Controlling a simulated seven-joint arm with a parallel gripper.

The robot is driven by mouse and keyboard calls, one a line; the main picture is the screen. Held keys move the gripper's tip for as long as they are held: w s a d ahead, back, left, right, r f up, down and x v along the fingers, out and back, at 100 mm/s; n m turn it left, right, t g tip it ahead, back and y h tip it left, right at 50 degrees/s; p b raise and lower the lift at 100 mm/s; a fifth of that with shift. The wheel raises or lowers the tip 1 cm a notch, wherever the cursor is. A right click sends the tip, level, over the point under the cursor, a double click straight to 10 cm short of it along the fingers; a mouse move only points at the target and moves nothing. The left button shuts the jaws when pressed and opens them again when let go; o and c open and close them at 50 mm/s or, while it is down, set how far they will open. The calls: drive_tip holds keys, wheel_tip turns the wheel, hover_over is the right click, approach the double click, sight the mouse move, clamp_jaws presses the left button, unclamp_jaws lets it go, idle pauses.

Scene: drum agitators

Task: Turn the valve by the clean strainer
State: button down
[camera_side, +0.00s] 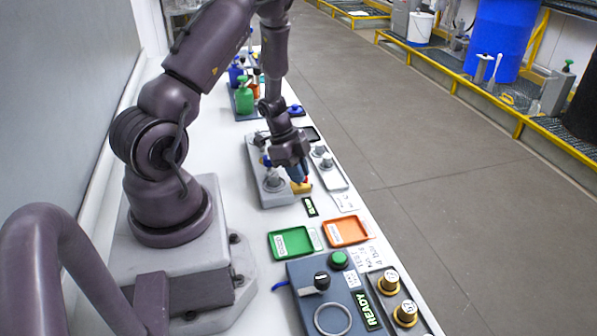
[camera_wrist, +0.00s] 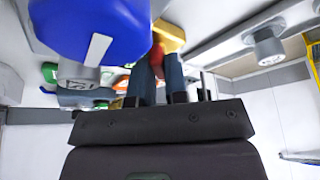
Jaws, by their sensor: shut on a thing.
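A long grey unit (camera_side: 255,165) on the white bench carries round grey fittings (camera_side: 274,184). My gripper (camera_side: 300,179) points down at its near right end. Its blue-grey fingers are closed around a red part (camera_wrist: 157,56) of a yellow piece (camera_wrist: 170,36), which also shows in the side view (camera_side: 302,188). I take this yellow-and-red piece for a valve handle. A blue round handle (camera_wrist: 88,28) with a white stripe is large and close in the wrist view, left of the fingers. I cannot tell which fitting is the clean strainer; my gripper hides part of the unit.
A pale tray (camera_side: 335,181) with grey knobs lies right of the unit. Green (camera_side: 291,242) and orange (camera_side: 348,231) trays and a control box (camera_side: 305,275) stand nearer the camera. Bottles (camera_side: 244,97) stand behind. The bench's right edge is close.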

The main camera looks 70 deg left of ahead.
drive_tip(key=m+g, duration=0.1)
drive_tip(key=m, duration=0.3)
drive_tip(key=shift+a+m+g+h, duration=0.1)
drive_tip(key=shift+m+g+h, duration=0.2)
drive_tip(key=shift+g+h, duration=0.1)
drive_tip(key=m+g, duration=0.1)
drive_tip(key=m, duration=0.3)
drive_tip(key=shift+g, duration=0.3)
drive_tip(key=shift+m, duration=0.4)
drive_tip(key=c, duration=1.1)
unclamp_jaws()
drive_tip(key=shift+c, duration=0.2)
